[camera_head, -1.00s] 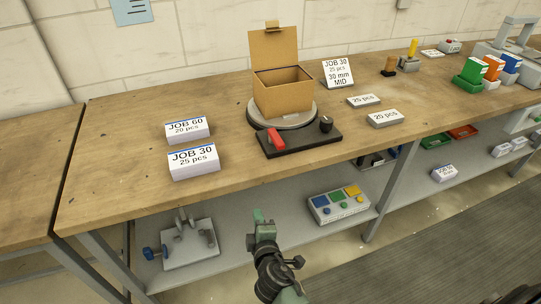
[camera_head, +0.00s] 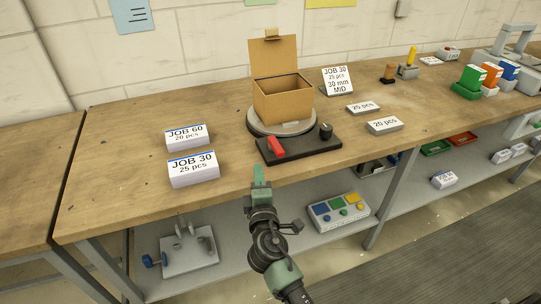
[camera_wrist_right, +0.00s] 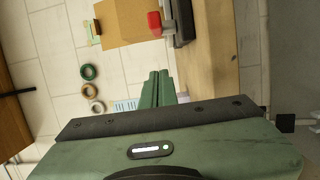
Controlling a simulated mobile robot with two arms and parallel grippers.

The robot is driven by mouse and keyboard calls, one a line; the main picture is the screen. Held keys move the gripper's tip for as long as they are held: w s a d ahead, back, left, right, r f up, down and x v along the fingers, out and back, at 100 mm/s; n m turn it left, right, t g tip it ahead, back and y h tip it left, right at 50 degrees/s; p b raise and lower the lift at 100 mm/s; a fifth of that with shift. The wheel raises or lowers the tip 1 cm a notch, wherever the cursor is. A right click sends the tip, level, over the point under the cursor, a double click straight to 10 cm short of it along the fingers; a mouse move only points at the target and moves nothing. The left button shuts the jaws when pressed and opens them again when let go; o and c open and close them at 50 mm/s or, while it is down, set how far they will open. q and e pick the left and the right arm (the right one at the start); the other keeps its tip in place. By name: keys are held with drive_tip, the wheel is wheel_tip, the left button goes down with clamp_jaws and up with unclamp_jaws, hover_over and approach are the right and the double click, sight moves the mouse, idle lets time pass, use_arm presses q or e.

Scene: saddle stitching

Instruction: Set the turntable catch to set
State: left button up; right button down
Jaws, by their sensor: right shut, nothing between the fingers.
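The turntable (camera_head: 254,125) is a grey round plate on the bench with an open cardboard box (camera_head: 283,100) on it. In front of it is a black base (camera_head: 305,147) with a red lever (camera_head: 276,146) at its left and a black knob (camera_head: 326,130) at its right. I cannot tell which of these is the catch or read a setting. My right gripper (camera_head: 259,174) is shut and empty, in front of the bench edge, below the red lever and apart from it. In the right wrist view the shut fingers (camera_wrist_right: 157,88) point towards the red lever (camera_wrist_right: 154,22). My left gripper is not in view.
Paper stacks marked JOB 60 (camera_head: 187,138) and JOB 30 (camera_head: 193,170) lie left of the base. A sign (camera_head: 338,80) and small 25 pcs blocks (camera_head: 384,126) are to the right. A button panel (camera_head: 339,211) sits on the lower shelf.

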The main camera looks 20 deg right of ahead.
sight(276, 146)
drive_tip(key=x, duration=0.5)
drive_tip(key=shift+w+r, duration=0.1)
drive_tip(key=shift+w, duration=0.3)
drive_tip(key=d+p, duration=0.2)
drive_tip(key=d, duration=0.1)
drive_tip(key=shift+s+d, duration=0.15)
drive_tip(key=shift+d, duration=0.35)
